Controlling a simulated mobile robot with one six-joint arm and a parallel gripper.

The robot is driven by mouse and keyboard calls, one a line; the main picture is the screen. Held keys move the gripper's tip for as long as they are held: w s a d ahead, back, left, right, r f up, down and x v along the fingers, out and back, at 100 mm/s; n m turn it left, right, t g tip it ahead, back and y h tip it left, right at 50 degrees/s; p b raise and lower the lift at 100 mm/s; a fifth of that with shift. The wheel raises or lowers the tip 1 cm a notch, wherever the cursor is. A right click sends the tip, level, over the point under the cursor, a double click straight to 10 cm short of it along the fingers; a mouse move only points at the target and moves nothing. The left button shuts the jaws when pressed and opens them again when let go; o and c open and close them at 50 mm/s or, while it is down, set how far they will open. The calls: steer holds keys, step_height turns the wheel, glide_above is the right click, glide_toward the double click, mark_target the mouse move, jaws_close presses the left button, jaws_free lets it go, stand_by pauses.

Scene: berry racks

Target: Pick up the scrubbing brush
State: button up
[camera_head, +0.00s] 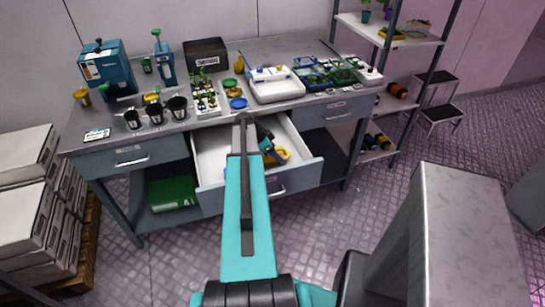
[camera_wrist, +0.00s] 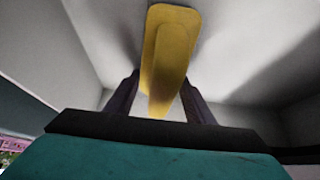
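In the wrist view, my gripper (camera_wrist: 160,78) is open, with its two dark fingers apart. A long yellow object (camera_wrist: 170,45) lies on the pale drawer floor, in line with the gap between the fingers. A yellow curved item (camera_head: 282,155) and blue and dark items show right of the arm. My fingertips cannot be made out there.
The grey workbench (camera_head: 140,143) holds blue presses (camera_head: 106,68), dark cups, small plants and white trays (camera_head: 275,90). Drawer walls stand around my gripper. A green crate (camera_head: 172,193) sits below. White boxes (camera_head: 25,210) stand at left, a shelf rack (camera_head: 390,105) at right.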

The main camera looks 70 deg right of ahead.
steer(key=shift+c, duration=0.9)
steer(key=shift+r, duration=0.2)
steer(key=shift+r+b, duration=1.4)
steer(key=shift+r, duration=3.45)
